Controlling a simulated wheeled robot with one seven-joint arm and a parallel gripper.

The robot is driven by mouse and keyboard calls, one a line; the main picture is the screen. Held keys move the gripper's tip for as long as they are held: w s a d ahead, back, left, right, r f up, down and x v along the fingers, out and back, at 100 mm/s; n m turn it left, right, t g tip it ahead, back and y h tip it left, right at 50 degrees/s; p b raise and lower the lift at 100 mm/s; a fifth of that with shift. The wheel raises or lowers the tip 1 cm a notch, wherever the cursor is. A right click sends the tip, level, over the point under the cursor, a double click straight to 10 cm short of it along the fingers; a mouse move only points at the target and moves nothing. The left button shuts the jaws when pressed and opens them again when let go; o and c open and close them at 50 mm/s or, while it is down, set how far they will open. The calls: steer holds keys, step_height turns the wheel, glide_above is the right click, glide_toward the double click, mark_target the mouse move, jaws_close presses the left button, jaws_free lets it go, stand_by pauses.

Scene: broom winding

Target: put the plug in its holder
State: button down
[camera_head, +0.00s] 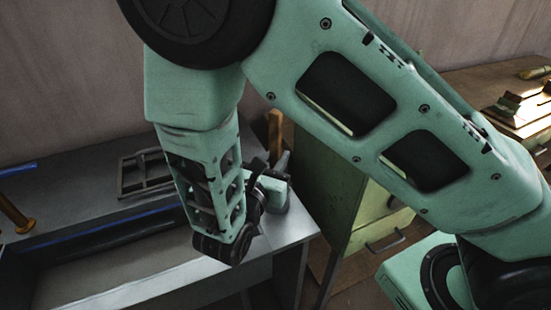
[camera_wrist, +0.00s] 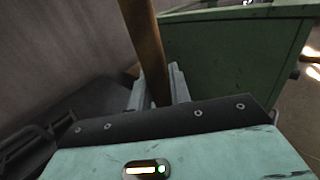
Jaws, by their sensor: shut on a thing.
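A brown wooden rod (camera_wrist: 147,45) stands up between the two grey fingers of my gripper (camera_wrist: 160,88) in the wrist view. Its upper part also shows in the head view (camera_head: 275,131), just beyond my gripper (camera_head: 284,166). My gripper is shut on this rod, over the right end of the grey bench. I take the rod for the plug, but its lower end is hidden behind the gripper body. No holder can be made out with certainty.
The grey bench (camera_head: 84,203) has a dark frame (camera_head: 145,187) lying at its back. Another wooden peg (camera_head: 14,217) is at the far left. A green cabinet (camera_head: 337,190) stands close right of the bench. A wooden table (camera_head: 465,82) with stacked things is at the back right.

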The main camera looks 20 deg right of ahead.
steer(key=shift+f+b, duration=1.6)
steer(key=shift+f, duration=0.55)
steer(key=shift+f, duration=0.6)
steer(key=c, duration=1.6)
jaws_free()
steer(key=shift+o, duration=0.2)
steer(key=shift+s+a, duration=0.1)
steer(key=shift+p+v, duration=0.55)
steer(key=shift+v, duration=4.85)
